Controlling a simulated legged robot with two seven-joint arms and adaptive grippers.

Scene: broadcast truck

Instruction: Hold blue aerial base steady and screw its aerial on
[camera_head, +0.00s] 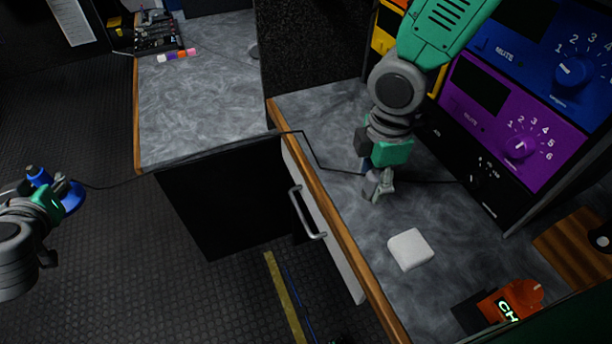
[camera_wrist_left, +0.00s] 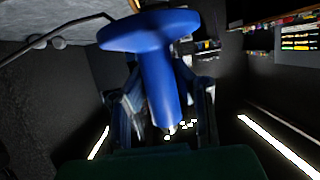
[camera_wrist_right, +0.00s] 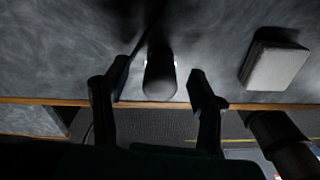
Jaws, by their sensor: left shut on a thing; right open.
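The blue aerial base (camera_head: 72,196), a round disc with a thick stem, is in my left gripper (camera_head: 58,188), off the counter's left side. In the left wrist view the base (camera_wrist_left: 160,75) has its disc uppermost and its stem between the fingers. My right gripper (camera_head: 378,188) is open, low over the grey counter. In the right wrist view a dark, rounded upright piece (camera_wrist_right: 160,78) shows between the open fingers, apart from both. I cannot tell whether it is the aerial; my arm hides most of it in the head view.
A thin black cable (camera_head: 225,146) runs from near the base across the counter towards the rack. A white block (camera_head: 410,249) lies right of my right gripper. The purple panel (camera_head: 512,120) stands behind. An orange device (camera_head: 512,300) is at front right. A drawer handle (camera_head: 305,213) sticks out.

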